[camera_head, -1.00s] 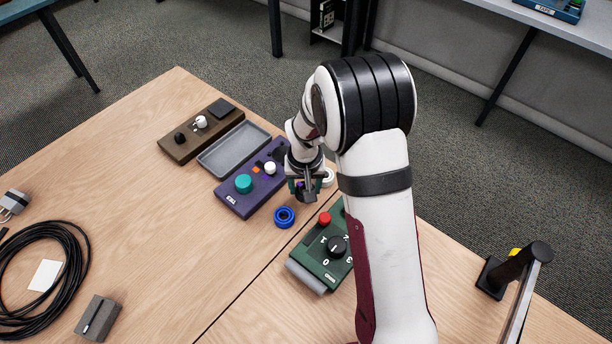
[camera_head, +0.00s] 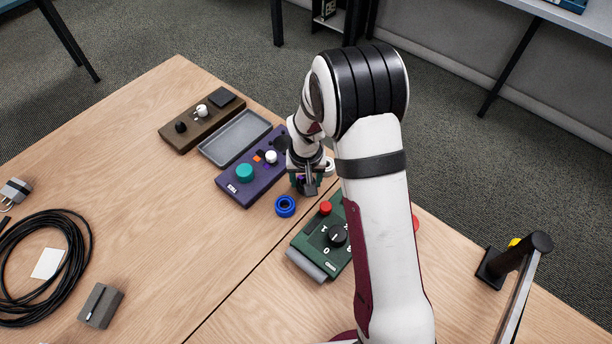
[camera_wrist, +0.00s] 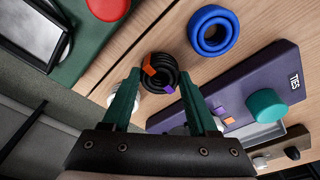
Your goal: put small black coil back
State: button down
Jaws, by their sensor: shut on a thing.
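The small black coil (camera_wrist: 154,75), with an orange and a purple band on it, sits between my fingertips in the wrist view. My gripper (camera_wrist: 161,80) is shut on it. In the head view my gripper (camera_head: 309,188) is over the seam of the wooden table, just right of the purple TIES box (camera_head: 236,188). There the coil is mostly hidden by the gripper. I cannot tell how far it is above the table. A blue coil (camera_head: 285,206) lies close by, left and nearer; it also shows in the wrist view (camera_wrist: 230,30).
A white ring (camera_head: 329,166) lies just behind my gripper. A green box (camera_head: 317,240) with a red button and black dial stands nearer. A grey tray (camera_head: 234,138) and brown box (camera_head: 178,138) are farther left. A large black cable (camera_head: 82,235) lies at left. The table's middle is clear.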

grip_release()
dwell(0.4)
jog(key=shift+r, duration=3.5)
